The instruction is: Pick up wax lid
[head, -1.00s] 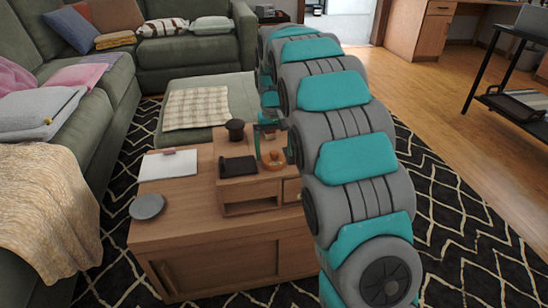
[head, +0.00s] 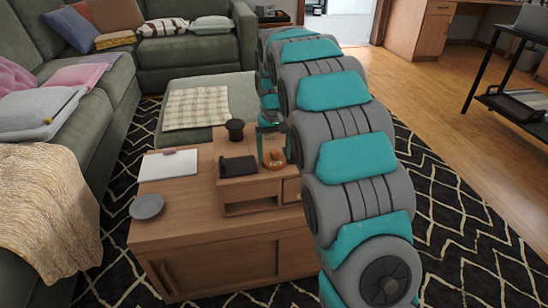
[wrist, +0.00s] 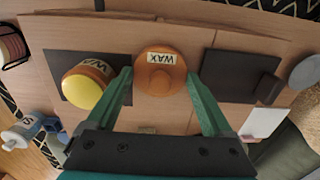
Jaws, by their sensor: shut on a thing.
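The wax lid (wrist: 158,62) is a round orange disc with a knob and a WAX label. It lies between my gripper's fingertips (wrist: 160,75) in the wrist view, with one finger on each side. My gripper is shut on it. In the head view the lid (head: 274,160) is low on the small wooden stand, below my gripper (head: 270,142). To its left in the wrist view is an orange jar (wrist: 90,82) with a WAX label and yellow contents; I cannot make it out in the head view. Whether the lid is raised off its support is not clear.
A small wooden stand (head: 232,190) on the cabinet (head: 195,230) holds a dark tray (head: 238,165) and a dark cup (head: 235,129). A white pad (head: 170,164) and grey dish (head: 147,206) lie at left. A white bottle (wrist: 22,132) shows in the wrist view.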

